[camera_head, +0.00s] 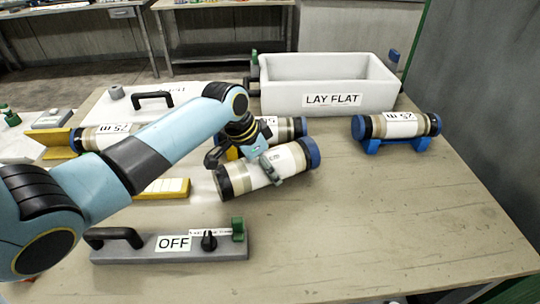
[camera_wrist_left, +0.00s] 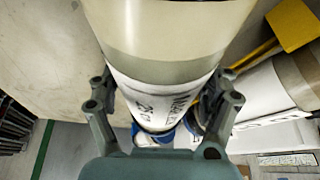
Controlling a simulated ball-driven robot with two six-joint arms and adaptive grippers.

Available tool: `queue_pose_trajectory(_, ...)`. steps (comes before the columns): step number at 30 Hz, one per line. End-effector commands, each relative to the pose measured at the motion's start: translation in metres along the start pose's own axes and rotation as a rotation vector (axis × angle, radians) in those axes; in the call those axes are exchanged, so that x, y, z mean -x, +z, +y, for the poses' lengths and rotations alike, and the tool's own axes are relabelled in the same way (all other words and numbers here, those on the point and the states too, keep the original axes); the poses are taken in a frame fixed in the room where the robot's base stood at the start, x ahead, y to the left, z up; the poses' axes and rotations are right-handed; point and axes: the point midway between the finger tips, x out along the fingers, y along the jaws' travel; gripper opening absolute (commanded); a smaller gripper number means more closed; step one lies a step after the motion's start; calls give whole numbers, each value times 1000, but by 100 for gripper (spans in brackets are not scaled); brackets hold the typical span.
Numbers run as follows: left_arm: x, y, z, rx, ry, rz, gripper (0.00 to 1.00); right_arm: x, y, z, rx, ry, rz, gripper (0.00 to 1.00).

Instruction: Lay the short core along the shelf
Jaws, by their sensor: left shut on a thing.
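My left gripper (camera_head: 266,163) is shut around the middle of a pale core (camera_head: 290,160) with dark end bands and a blue cap at its right end. The core slants, its right end farther back; I cannot tell if it touches the table. In the left wrist view the same core (camera_wrist_left: 165,40) fills the space between the fingers (camera_wrist_left: 160,103), its printed white label partly hidden. No piece is marked as a shelf; a white open trough (camera_head: 285,100) labelled LAY FLAT stands at the back. My right gripper is not in view.
Another core (camera_head: 397,125) rests on a blue cradle (camera_head: 370,147) at the right. One core (camera_head: 290,127) lies behind the held one, and one (camera_head: 103,137) at the left by a yellow block (camera_head: 57,139). A grey OFF panel (camera_head: 215,250) lies in front. The right front table is clear.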

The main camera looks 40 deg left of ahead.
Motion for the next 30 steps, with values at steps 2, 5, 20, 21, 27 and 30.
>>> queue_pose_trajectory(2,-6,-1,-1,-1,-2,7,23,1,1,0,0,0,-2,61)
queue_pose_trajectory(5,-12,1,-1,-1,-3,9,23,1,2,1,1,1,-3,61)
queue_pose_trajectory(20,-15,6,0,-1,-1,1,99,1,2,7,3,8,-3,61)
queue_pose_trajectory(21,-15,6,0,-1,-1,1,100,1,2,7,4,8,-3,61)
queue_pose_trajectory(27,-15,6,0,-1,-1,1,100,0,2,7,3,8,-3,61)
queue_pose_trajectory(30,-12,5,0,-1,-2,2,100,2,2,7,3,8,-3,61)
